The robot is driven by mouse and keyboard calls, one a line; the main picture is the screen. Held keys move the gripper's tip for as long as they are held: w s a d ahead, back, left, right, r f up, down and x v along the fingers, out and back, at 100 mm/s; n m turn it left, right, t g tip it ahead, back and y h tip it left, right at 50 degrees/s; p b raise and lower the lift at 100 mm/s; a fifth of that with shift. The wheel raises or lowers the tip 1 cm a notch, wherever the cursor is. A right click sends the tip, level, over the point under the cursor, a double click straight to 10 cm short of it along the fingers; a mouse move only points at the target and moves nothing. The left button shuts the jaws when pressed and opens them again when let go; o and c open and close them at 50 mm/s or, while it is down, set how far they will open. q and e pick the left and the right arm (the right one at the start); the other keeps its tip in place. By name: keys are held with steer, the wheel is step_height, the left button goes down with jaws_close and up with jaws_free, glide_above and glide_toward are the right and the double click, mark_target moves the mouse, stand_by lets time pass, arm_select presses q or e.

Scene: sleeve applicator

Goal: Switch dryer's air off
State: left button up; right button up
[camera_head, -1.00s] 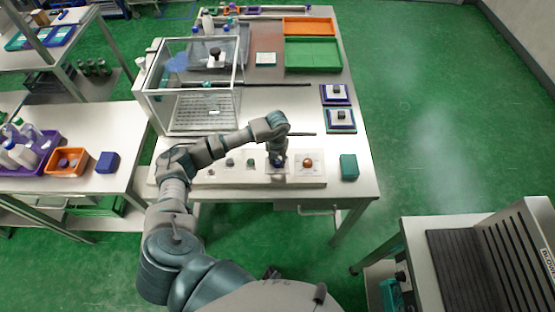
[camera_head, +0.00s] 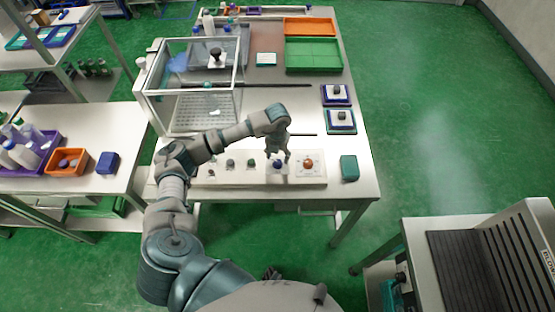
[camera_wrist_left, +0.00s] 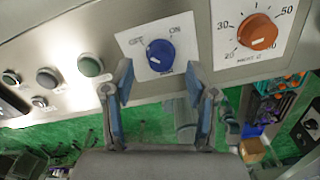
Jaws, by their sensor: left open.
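The blue knob (camera_wrist_left: 160,55) sits on a white plate marked OFF and ON in the left wrist view. A pale mark shows on its upper left, on the OFF side. In the head view the blue knob (camera_head: 278,164) is on the front control strip of the table. My left gripper (camera_head: 279,154) is just above and behind it. In the wrist view my left gripper (camera_wrist_left: 160,88) is open and empty, its fingertips apart and below the knob in the picture. My right gripper is out of view.
An orange temperature dial (camera_head: 308,163) is right of the blue knob. Several small buttons (camera_head: 230,163) line the strip to the left. A teal box (camera_head: 349,168) lies at the right. A clear enclosure (camera_head: 195,100) stands behind my left arm.

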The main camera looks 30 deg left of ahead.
mark_target(277, 161)
arm_select(q)
step_height(277, 161, up, 8)
steer(key=shift+r, duration=0.25)
stand_by(0.4)
